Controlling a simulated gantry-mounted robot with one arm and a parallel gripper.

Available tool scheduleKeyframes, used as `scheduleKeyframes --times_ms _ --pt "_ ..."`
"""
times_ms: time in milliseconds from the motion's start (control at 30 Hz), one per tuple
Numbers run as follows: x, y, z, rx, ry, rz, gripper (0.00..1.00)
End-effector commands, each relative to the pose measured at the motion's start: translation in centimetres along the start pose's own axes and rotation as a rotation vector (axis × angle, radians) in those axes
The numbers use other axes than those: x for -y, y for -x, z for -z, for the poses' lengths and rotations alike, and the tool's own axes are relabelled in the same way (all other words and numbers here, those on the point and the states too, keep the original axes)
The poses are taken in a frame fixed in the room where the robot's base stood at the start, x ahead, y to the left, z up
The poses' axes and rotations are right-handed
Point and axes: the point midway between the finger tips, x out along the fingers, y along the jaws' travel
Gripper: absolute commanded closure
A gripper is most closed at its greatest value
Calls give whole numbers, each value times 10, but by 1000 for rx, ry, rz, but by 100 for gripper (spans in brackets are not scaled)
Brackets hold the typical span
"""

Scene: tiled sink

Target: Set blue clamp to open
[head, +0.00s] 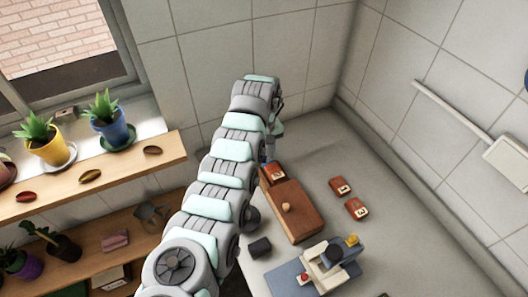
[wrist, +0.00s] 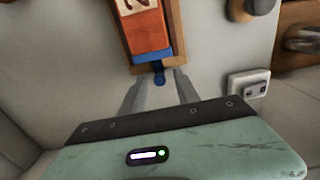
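The blue clamp (wrist: 152,58) is a blue bar with a small round knob, at the end of a wooden holder (wrist: 123,50) in the wrist view. An orange-red block (wrist: 143,28) with pale markings lies in the holder against the bar. My gripper (wrist: 159,80) is open, its two grey fingers apart on either side of the knob; I cannot tell whether they touch it. In the head view the wooden box (head: 292,210) with a red block (head: 272,173) at its far end shows beside my arm, which hides most of my gripper and the clamp.
Two red blocks (head: 340,187) (head: 357,208) lie on the counter to the right of the box. A blue-grey device (head: 330,265) and a dark cylinder (head: 260,247) stand nearer. Shelves with potted plants (head: 110,120) are at left. Tiled walls close the back corner.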

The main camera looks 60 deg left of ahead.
Motion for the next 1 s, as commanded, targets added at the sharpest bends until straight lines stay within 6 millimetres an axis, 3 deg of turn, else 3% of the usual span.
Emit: scheduleKeyframes --times_ms 300,767,1000 --pt "0 -5 0 -1 0 0 63" --pt "0 -4 0 -1 0 -1 100" --pt "0 -4 0 -1 1 0 100"
